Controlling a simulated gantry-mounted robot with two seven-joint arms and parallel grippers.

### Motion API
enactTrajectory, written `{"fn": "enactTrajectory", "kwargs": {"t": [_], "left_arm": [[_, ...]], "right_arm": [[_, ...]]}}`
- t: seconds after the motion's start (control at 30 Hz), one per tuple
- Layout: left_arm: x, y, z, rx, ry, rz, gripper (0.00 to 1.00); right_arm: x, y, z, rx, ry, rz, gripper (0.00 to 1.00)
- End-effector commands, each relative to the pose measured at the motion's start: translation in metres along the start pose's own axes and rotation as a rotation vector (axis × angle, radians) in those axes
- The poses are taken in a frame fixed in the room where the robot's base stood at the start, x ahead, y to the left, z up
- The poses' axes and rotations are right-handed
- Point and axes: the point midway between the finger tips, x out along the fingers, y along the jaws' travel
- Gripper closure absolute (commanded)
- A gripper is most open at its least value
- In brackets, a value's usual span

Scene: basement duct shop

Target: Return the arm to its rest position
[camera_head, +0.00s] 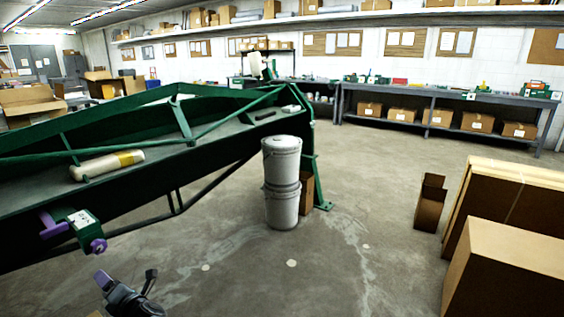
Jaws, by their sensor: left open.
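My left gripper (126,277) shows at the bottom left of the head view. It is dark grey and black, with a purple patch on one finger. Its fingers are spread apart, and nothing shows between them. It is above the concrete floor, in front of and below the long green machine (225,130), apart from it. Most of my left arm is outside the view. My right gripper is not in view.
A cream cylinder with a yellow band (107,165) lies on the machine's bed. Two stacked grey buckets (282,182) stand by its end. Large cardboard boxes (500,270) stand at right. A workbench (440,95) lines the back wall. The middle floor is clear.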

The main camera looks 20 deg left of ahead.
Motion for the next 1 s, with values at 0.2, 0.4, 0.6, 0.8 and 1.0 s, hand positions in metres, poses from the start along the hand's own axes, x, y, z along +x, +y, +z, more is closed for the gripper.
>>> {"fn": "enactTrajectory", "kwargs": {"t": [0.2, 0.4, 0.6, 0.8, 1.0], "left_arm": [[-0.006, 0.056, -0.047, 0.273, -0.086, 0.102, 0.25], [-0.044, 0.103, -0.036, 0.55, -0.329, 0.101, 0.25], [-0.143, 0.11, -0.009, 0.959, -0.695, -0.04, 0.25], [-0.296, 0.099, -0.019, 1.428, -1.157, -0.22, 0.25], [-0.423, 0.117, -0.05, 1.818, -1.625, -0.263, 0.25]], "right_arm": [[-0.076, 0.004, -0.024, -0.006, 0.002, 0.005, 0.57], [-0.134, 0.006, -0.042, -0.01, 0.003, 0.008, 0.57], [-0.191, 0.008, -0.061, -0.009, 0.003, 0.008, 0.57], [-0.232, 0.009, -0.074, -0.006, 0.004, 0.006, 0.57], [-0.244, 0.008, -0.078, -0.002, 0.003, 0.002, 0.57]]}}
